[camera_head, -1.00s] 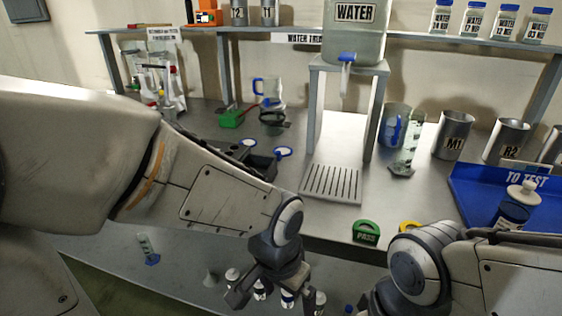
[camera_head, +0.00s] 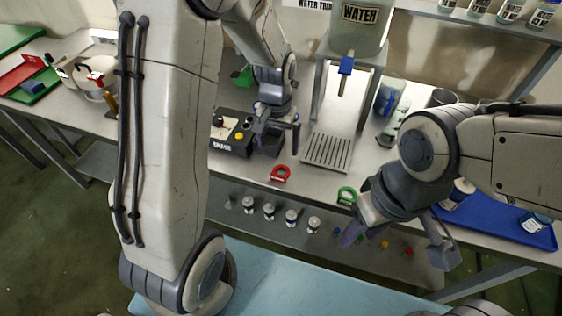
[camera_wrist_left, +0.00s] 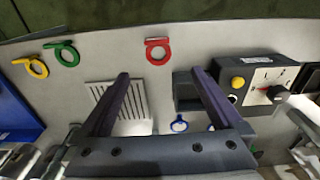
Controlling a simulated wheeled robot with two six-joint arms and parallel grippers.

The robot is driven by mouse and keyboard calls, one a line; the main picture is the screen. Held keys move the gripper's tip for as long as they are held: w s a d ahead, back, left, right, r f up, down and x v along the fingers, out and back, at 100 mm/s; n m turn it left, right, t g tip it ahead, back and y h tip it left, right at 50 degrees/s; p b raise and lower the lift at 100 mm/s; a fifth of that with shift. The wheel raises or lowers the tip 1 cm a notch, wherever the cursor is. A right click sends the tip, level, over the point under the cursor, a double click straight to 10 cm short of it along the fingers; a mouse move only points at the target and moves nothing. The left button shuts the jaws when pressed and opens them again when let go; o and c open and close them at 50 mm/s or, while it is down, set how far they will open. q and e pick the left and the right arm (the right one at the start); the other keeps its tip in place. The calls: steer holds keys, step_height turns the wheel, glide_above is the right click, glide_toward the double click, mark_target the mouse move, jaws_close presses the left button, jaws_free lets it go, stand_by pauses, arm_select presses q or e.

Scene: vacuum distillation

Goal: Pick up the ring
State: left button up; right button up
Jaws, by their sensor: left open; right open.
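Three flat tabbed rings lie apart on the grey bench near its front edge. The red ring (camera_head: 281,174) is left of the green ring (camera_head: 346,196) in the head view. In the left wrist view the red ring (camera_wrist_left: 158,50) lies ahead of the fingertips, the green ring (camera_wrist_left: 64,52) and yellow ring (camera_wrist_left: 33,67) further left. The head view does not clearly show the yellow ring. My left gripper (camera_head: 277,134) is open and empty over the bench beside the black box; its fingers (camera_wrist_left: 160,76) are spread. My right gripper (camera_head: 396,247) is open and empty before the bench edge.
The black control box (camera_head: 232,140) with a yellow button stands close to my left gripper. A slotted drip tray (camera_head: 327,152) lies under the water tank (camera_head: 360,28). A blue tray (camera_head: 520,230) is at right. Small capped bottles stand on the lower shelf.

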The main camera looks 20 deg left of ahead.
arm_select(q)
steer(key=w+f, duration=0.1)
steer(key=f, duration=0.1)
glide_above(281, 167)
steer(key=s, duration=0.2)
steer(key=f, duration=0.4)
steer(key=shift+w+d+f+p, duration=0.1)
steer(key=shift+d+f+p, duration=0.15)
steer(key=shift+f+p, duration=0.9)
steer(key=shift+f, duration=1.85)
steer(key=c, duration=1.3)
steer(key=shift+r, duration=0.15)
